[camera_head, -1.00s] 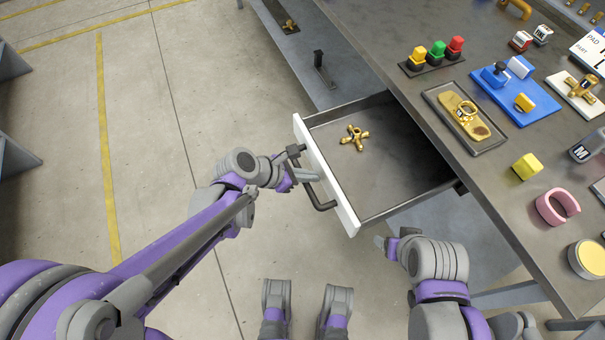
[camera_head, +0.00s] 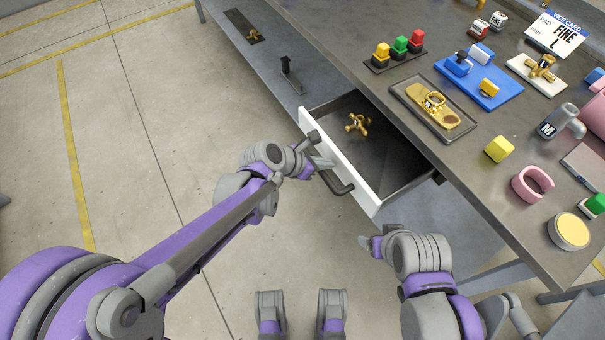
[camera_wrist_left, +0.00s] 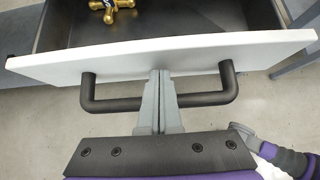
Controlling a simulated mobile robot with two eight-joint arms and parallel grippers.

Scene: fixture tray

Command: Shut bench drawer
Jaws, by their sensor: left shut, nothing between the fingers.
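The bench drawer (camera_head: 340,161) is partly open, with a white front panel and a dark handle (camera_head: 334,181). It also shows in the left wrist view (camera_wrist_left: 170,55), with the dark bar handle (camera_wrist_left: 205,99) spanning the panel. My left gripper (camera_head: 323,163) is shut and empty at the drawer front. In the left wrist view its fingers (camera_wrist_left: 160,85) cross the middle of the handle bar, and their tips are at the white panel. My right gripper (camera_head: 369,243) is low, right of the drawer and apart from it; its finger opening is too small to tell.
A brass star-shaped part (camera_head: 357,123) lies inside the drawer. The bench top (camera_head: 420,80) above holds coloured buttons, a blue fixture, a tray with a brass part, a pink ring and a yellow block. The floor left of the bench is clear.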

